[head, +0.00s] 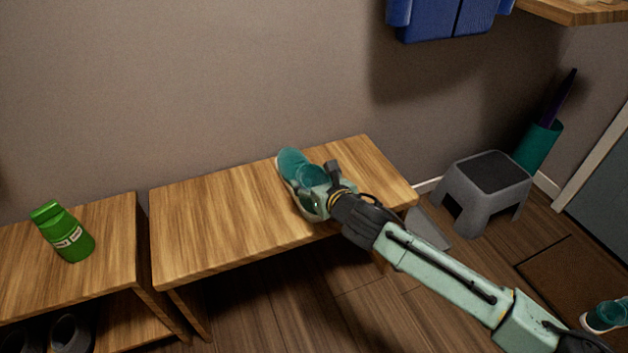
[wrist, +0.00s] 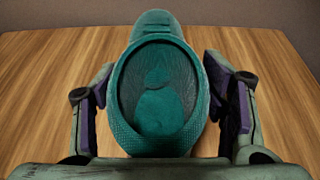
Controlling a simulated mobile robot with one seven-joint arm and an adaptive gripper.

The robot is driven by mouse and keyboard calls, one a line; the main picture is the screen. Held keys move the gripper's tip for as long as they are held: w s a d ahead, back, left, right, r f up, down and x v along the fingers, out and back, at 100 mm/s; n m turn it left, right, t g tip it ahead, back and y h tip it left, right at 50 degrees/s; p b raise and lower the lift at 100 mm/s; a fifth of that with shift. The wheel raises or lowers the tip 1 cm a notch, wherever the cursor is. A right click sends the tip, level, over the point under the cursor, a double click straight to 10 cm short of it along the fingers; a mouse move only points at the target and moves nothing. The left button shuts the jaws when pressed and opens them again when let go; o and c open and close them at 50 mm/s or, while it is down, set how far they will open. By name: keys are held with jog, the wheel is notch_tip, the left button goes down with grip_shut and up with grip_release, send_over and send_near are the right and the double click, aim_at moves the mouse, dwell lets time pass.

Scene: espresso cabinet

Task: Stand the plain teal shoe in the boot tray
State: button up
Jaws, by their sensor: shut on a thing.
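A teal shoe (head: 291,161) with a pale sole is on the wooden bench, its toe toward the wall. It looks plain in what shows. My gripper (head: 316,201) is shut on its heel end, coming from the lower right. In the wrist view the shoe's open collar (wrist: 160,100) faces me, with one finger on each side. The part of the shoe under my gripper is hidden in the head view. I cannot make out the boot tray for certain. A grey flat piece (head: 428,228) on the floor past the bench's right end is partly covered by my arm.
The bench (head: 215,225) is otherwise clear. A grey step stool (head: 485,185), a teal umbrella stand (head: 538,145), a brown mat (head: 570,275) and another teal shoe (head: 605,316) are at right.

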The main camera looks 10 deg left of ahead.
jog(key=o, duration=1.6)
jog(key=shift+f, duration=0.1)
